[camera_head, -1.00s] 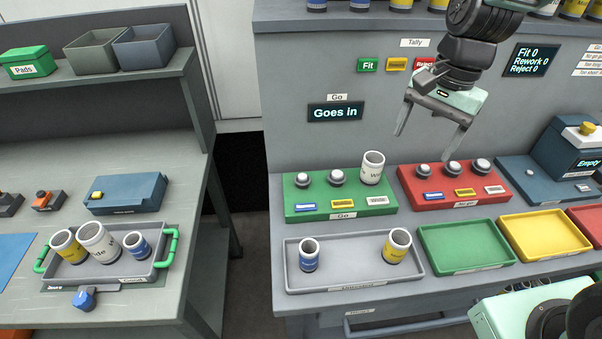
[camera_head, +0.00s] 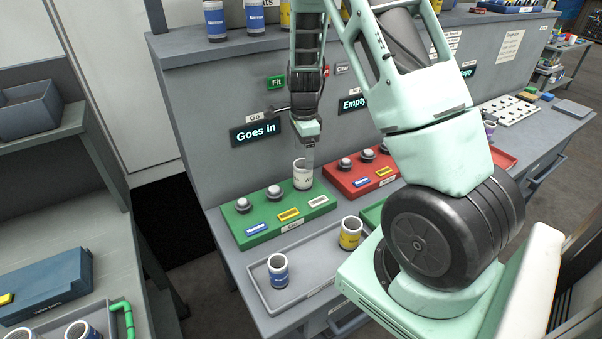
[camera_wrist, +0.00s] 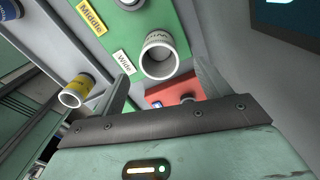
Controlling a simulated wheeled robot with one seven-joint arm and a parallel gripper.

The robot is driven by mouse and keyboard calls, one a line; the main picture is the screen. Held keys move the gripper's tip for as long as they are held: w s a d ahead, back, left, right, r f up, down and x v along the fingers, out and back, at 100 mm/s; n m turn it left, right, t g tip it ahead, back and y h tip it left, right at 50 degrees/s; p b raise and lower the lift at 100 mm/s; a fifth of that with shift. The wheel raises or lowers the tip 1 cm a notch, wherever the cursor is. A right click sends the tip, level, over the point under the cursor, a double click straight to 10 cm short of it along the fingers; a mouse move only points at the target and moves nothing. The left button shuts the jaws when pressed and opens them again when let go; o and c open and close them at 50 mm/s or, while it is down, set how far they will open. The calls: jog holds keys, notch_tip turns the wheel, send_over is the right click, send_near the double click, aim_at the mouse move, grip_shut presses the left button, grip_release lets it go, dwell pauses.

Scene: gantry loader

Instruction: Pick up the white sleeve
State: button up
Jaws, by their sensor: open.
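A white sleeve (camera_head: 302,177) stands upright at the right end of the green Go board (camera_head: 246,238), at the place labelled Wide in the wrist view. It also shows in the wrist view (camera_wrist: 159,57), its open end towards me, between and beyond the finger ends. My gripper (camera_head: 310,150) is open and empty, just above the sleeve and pointing down. In the wrist view the gripper (camera_wrist: 163,88) has one finger on each side of the sleeve's line. I cannot tell whether the finger ends reach below its rim.
A grey tray (camera_head: 262,285) in front holds a blue sleeve (camera_head: 278,271) and a yellow sleeve (camera_head: 350,233). A red board (camera_head: 345,182) stands close right of the green one. The panel behind carries a "Goes in" display (camera_head: 256,132). Sleeves also stand at the lower left.

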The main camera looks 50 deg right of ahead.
jog(key=shift+a+f+p, duration=0.1)
jog(key=shift+f+p, duration=1.15)
jog(key=shift+f, duration=2.75)
jog(key=c, duration=1.5)
notch_tip(320, 180, up, 10)
jog(key=shift+r+b, duration=0.1)
jog(key=shift+b, duration=1.05)
notch_tip(320, 180, up, 4)
jog(key=r+p, duration=0.1)
jog(key=p, duration=0.3)
send_over(303, 172)
jog(key=w+d, duration=0.2)
jog(key=shift+f, duration=0.25)
jog(key=shift+d, duration=0.15)
